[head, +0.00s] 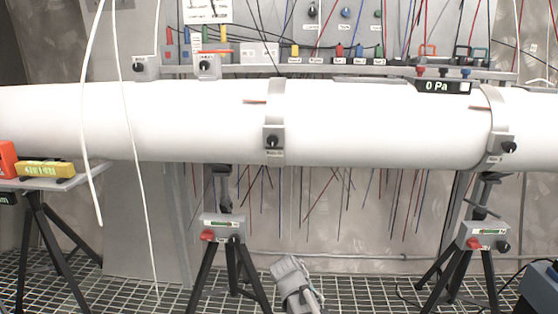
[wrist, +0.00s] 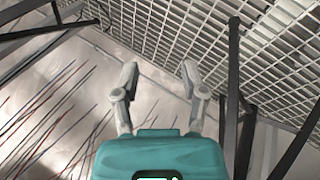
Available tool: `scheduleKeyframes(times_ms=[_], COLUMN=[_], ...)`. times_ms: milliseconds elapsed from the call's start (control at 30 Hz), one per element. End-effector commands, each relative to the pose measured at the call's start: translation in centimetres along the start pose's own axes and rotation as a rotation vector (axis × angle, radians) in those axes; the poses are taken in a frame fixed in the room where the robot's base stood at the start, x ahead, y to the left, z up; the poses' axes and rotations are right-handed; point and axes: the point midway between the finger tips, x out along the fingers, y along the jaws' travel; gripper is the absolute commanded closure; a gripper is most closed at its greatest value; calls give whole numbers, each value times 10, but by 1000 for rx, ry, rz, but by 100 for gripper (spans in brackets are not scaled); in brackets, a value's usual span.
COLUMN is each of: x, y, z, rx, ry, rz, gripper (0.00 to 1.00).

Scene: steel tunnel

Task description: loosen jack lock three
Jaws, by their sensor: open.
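Two jacks stand under the white pipe on black tripods, the left jack (head: 222,226) and the right jack (head: 484,236). Each has a box with a green level strip. The left box carries a red knob (head: 207,236); the right box carries another red knob (head: 473,243) and a black knob (head: 503,246). I cannot read which is lock three. My gripper (wrist: 160,78) is open and empty in the wrist view, fingers apart, with black tripod legs beyond them. In the head view, a grey part of my arm shows low between the two tripods, touching neither jack.
The white pipe (head: 190,122) spans the scene above the jacks, with clamps and dark knobs on it. Thin wires hang behind it. A tripod table (head: 85,175) stands at left, and a blue-grey case (head: 540,290) sits at lower right. The floor is grating (head: 345,290).

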Motion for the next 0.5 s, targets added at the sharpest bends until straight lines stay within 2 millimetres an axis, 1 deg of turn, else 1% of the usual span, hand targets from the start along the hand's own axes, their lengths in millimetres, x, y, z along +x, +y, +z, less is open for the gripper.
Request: scheduleKeyframes(times_ms=[33, 200, 300, 500], x=[-1, 2, 1, -4], y=[10, 27, 34, 42], z=[15, 51, 68, 93], rx=[27, 109, 152, 215], ry=[-23, -85, -111, -145], rz=[-42, -191, -272, -392], gripper=[44, 44, 44, 44])
